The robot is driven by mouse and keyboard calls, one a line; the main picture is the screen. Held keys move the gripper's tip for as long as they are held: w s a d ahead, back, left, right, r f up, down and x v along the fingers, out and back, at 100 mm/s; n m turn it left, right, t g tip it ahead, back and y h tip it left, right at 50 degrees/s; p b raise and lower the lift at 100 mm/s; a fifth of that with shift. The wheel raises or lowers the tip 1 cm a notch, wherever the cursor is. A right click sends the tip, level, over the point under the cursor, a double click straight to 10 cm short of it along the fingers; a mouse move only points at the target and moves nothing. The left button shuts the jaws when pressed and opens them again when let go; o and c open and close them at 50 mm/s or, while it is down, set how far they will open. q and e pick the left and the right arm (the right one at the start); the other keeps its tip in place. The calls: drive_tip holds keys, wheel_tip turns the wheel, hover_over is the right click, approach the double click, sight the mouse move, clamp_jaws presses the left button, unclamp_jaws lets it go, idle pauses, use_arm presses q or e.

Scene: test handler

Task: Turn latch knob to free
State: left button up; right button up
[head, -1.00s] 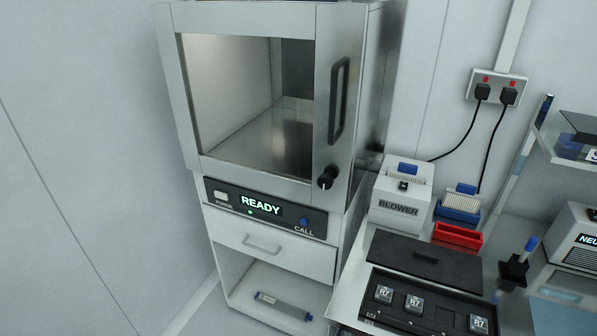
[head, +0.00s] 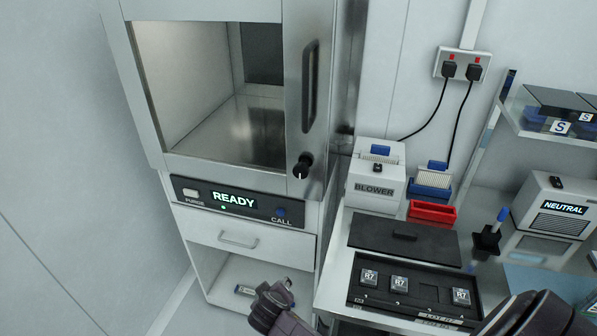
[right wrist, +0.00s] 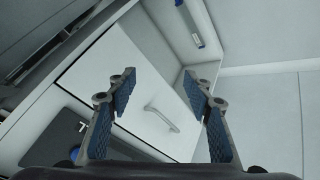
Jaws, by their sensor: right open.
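The latch knob (head: 302,166) is a small black knob with a pale mark on its lower side. It sits on the cabinet door's steel right stile, below the long black door handle (head: 310,85). The glazed door (head: 294,130) looks closed. My right gripper (right wrist: 160,88) is open and empty in the right wrist view, in front of the drawer (right wrist: 100,72). The knob does not show in that view. Dark arm parts of mine show at the bottom of the head view, apart from the knob. My left gripper is not in view.
The READY panel (head: 232,200) and drawer handle (head: 238,241) lie below the door. An open shelf with a tube is under the drawer. Right of the cabinet, the bench carries the blower (head: 376,176), red tray (head: 432,212), black lid (head: 404,240) and chip tray (head: 412,290).

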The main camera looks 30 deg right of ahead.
sight(300, 171)
drive_tip(key=w+d+r+m+t+h, duration=0.1)
drive_tip(key=w+d+r+m+h, duration=0.15)
drive_tip(key=r, duration=0.95)
drive_tip(key=w+d+r+m+t+h, duration=0.1)
drive_tip(key=w+r+m, duration=0.15)
drive_tip(key=r, duration=0.85)
drive_tip(key=s+d+r+m+h, duration=0.1)
drive_tip(key=s+d+r+m, duration=0.1)
drive_tip(key=r, duration=0.5)
drive_tip(key=s+d+r+m+h, duration=0.1)
drive_tip(key=d+r+m, duration=0.1)
drive_tip(key=r, duration=0.6)
drive_tip(key=p+x, duration=0.2)
drive_tip(key=x, duration=0.4)
drive_tip(key=shift+f, duration=0.1)
drive_tip(key=shift+w+d+f+p, duration=0.3)
drive_tip(key=shift+w+d+f, duration=0.05)
drive_tip(key=shift+w+d, duration=0.1)
drive_tip(key=shift+s, duration=0.1)
drive_tip(key=c, duration=1.2)
drive_tip(key=shift+o, duration=0.2)
